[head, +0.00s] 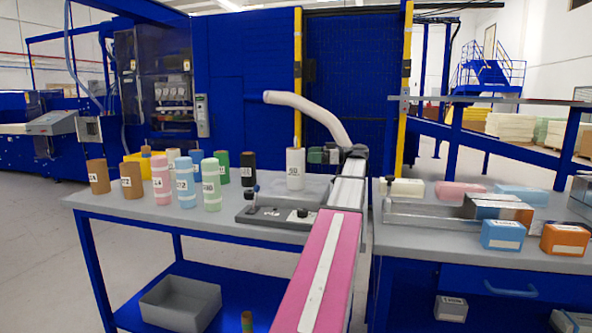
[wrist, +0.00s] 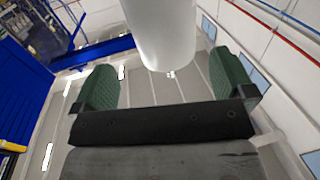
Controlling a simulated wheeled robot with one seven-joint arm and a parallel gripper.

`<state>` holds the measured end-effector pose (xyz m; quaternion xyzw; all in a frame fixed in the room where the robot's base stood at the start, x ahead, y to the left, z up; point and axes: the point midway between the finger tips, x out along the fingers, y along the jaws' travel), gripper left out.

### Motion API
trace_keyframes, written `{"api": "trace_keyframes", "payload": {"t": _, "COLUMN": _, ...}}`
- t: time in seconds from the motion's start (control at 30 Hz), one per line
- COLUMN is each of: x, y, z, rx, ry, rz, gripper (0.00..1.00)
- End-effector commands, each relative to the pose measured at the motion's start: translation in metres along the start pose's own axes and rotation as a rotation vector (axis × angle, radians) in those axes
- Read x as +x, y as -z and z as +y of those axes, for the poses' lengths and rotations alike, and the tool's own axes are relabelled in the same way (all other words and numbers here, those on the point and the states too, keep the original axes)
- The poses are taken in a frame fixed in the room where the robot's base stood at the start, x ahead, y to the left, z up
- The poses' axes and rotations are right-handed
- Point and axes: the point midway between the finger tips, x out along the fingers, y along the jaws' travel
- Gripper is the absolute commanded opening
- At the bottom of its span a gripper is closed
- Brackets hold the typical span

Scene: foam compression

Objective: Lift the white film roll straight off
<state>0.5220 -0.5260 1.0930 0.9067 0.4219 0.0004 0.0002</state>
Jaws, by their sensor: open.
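The white film roll (head: 296,172), with a dark number on its label, stands upright on the grey plate of a small fixture (head: 262,217) on the left bench. A thin rod shows above its top. My gripper (head: 322,155) is just right of the roll's upper part, its green pads spread apart. In the wrist view, the roll (wrist: 163,38) appears as a white cylinder near the top, roughly between the two green pads of my open gripper (wrist: 168,84). Nothing is held. Whether the pads reach around the roll cannot be told; no contact shows.
Several coloured, labelled rolls stand left on the bench, including a green one (head: 211,187) and a black one (head: 248,168). A grey bin (head: 180,304) sits on the lower shelf. The right bench holds foam blocks, including a blue one (head: 503,235), and a metal fixture.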

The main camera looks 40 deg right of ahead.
Motion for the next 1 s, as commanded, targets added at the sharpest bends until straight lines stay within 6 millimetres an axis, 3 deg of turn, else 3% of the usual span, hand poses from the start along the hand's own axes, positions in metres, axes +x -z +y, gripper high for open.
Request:
{"api": "trace_keyframes", "payload": {"t": 0.33, "x": 0.029, "y": -0.002, "z": -0.004, "rx": 0.001, "ry": 0.0, "rz": 0.0, "gripper": 1.0}}
{"api": "trace_keyframes", "payload": {"t": 0.6, "x": 0.065, "y": -0.005, "z": -0.006, "rx": 0.001, "ry": 0.001, "rz": -0.001, "gripper": 1.0}}
{"api": "trace_keyframes", "payload": {"t": 0.87, "x": 0.068, "y": -0.005, "z": -0.006, "rx": 0.001, "ry": 0.0, "rz": -0.001, "gripper": 1.0}}
{"api": "trace_keyframes", "payload": {"t": 1.0, "x": 0.068, "y": -0.005, "z": -0.006, "rx": 0.001, "ry": 0.0, "rz": -0.001, "gripper": 0.54}}
